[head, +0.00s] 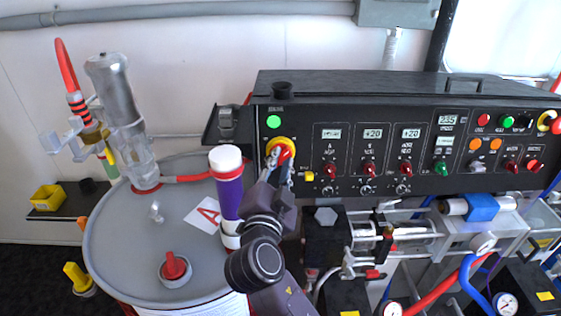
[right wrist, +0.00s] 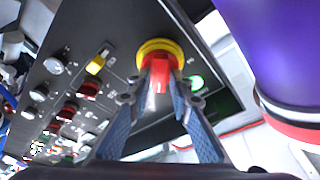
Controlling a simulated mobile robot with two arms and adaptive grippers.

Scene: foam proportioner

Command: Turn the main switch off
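The main switch (head: 283,146) is a red knob on a round yellow plate at the left end of the black control panel. In the right wrist view, the switch (right wrist: 158,58) is straight ahead, its red handle between my fingers. My right gripper (head: 279,158) reaches up to it from below. Its fingertips, also in the right wrist view (right wrist: 161,80), are close together with the red handle between them, and they look shut on it. They hide part of the handle, so its exact angle is hard to read. My left gripper is not in view.
A green lamp (head: 274,122) is lit beside the switch. A purple bottle with a white cap (head: 229,185) stands close left of my right gripper, on a grey drum (head: 130,230). Red knobs and displays fill the panel (head: 345,110) to the right. Pipes and gauges lie below.

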